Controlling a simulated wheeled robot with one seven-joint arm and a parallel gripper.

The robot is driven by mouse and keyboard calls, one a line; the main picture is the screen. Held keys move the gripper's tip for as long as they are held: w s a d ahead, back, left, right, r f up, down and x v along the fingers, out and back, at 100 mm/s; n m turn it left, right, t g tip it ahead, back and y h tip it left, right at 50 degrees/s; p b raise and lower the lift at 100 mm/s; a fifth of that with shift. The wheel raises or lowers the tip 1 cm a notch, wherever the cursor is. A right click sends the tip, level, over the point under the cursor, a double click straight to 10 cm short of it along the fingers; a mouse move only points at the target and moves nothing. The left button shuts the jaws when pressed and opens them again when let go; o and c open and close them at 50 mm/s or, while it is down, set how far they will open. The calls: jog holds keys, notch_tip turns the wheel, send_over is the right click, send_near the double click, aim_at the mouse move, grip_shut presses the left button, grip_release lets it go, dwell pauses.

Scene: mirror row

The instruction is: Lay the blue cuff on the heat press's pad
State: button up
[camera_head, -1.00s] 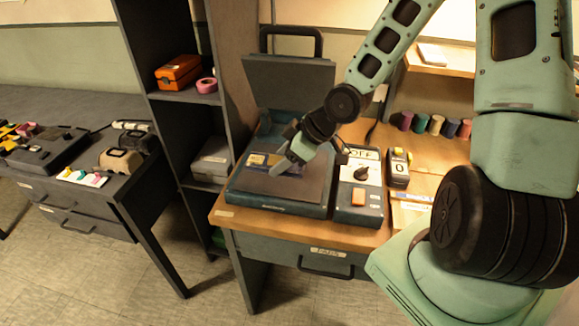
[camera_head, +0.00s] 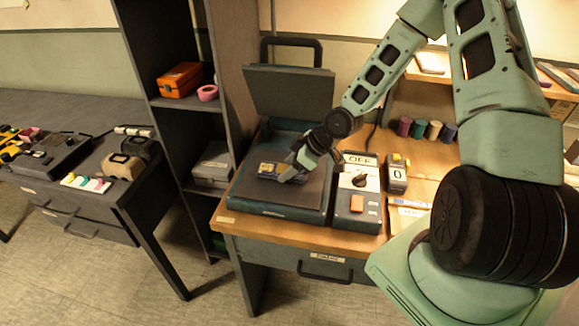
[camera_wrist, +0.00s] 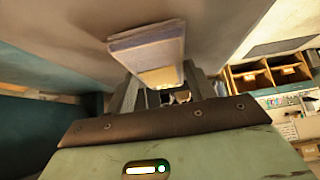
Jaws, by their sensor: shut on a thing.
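The heat press is open, its lid (camera_head: 290,93) tilted up at the back and its flat dark pad (camera_head: 300,200) bare around my gripper. The blue cuff (camera_head: 268,171), dark blue with yellowish marks, is over the pad's middle. My gripper (camera_head: 287,172) is shut on the cuff's right end in the head view. The cuff looks low and about flat, but I cannot tell whether it touches the pad.
Thread spools (camera_head: 428,129) are behind. A dark shelf (camera_head: 180,135) stands left of the press.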

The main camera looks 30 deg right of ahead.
jog(key=shift+w+d+f, duration=0.1)
jog(key=shift+f, duration=0.05)
jog(key=shift+f, duration=0.15)
jog(key=o, duration=1)
jog(key=shift+o, duration=0.2)
